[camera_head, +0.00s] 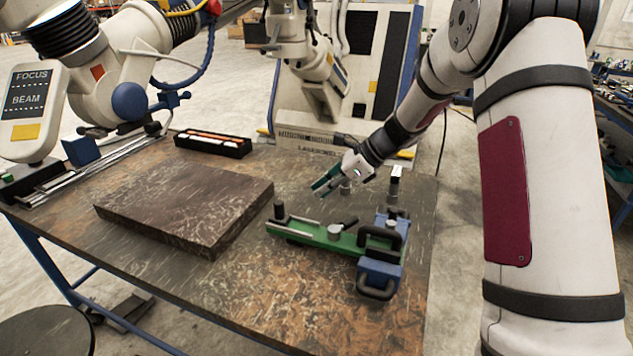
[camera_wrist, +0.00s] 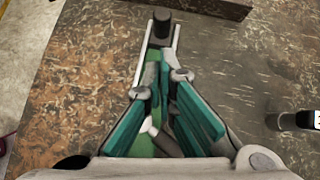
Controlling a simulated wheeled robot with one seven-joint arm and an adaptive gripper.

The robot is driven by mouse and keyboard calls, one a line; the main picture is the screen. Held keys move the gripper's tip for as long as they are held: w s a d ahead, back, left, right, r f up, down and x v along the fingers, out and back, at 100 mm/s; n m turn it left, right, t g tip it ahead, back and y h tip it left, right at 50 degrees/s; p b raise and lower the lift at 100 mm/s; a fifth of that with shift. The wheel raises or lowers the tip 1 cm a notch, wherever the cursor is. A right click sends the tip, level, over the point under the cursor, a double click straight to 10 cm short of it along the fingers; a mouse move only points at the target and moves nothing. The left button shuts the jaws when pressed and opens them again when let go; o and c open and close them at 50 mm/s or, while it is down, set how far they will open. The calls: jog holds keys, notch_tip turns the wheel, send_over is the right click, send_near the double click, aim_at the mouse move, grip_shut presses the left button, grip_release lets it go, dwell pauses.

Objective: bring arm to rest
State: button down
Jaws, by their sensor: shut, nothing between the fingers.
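My gripper (camera_head: 325,181) hangs over the work table, above the far side of a green bar fixture (camera_head: 318,236), and holds nothing. In the wrist view its teal fingers (camera_wrist: 164,82) converge above the green bar, with no object between them. The bar has a black knob (camera_head: 279,209) at its left end and a grey round knob (camera_head: 334,231) near its middle. Its right end meets a blue block (camera_head: 380,272) with black handles. In the wrist view the black knob (camera_wrist: 161,22) shows beyond the fingertips. My fingers hide part of the bar there.
A thick dark slab (camera_head: 187,205) lies left on the table (camera_head: 290,310). A black tray (camera_head: 212,145) with slim items stands behind it. A large white instrument arm marked FOCUS and BEAM (camera_head: 32,105) overhangs the left side. A silver-topped post (camera_head: 395,178) stands right of my gripper.

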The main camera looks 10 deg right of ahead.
jog(key=s+a+r+n+g+h+p, duration=0.1)
jog(key=s+a+r+n+h, duration=0.1)
jog(key=s+r+n, duration=0.65)
jog(key=s+a+r+n+h+p, duration=0.1)
jog(key=s+r+n+h, duration=0.15)
jog(key=s+r, duration=0.6)
jog(key=s+d+n+h, duration=0.2)
jog(key=s+n, duration=0.4)
jog(key=s, duration=0.5)
jog(key=s+d+n+t+h+p, duration=0.1)
jog(key=s+n, duration=0.4)
jog(key=s, duration=0.7)
jog(key=shift+d+n+t+h, duration=0.3)
jog(key=shift+d+n+h, duration=0.1)
jog(key=shift+d, duration=0.45)
jog(key=shift+s, duration=0.1)
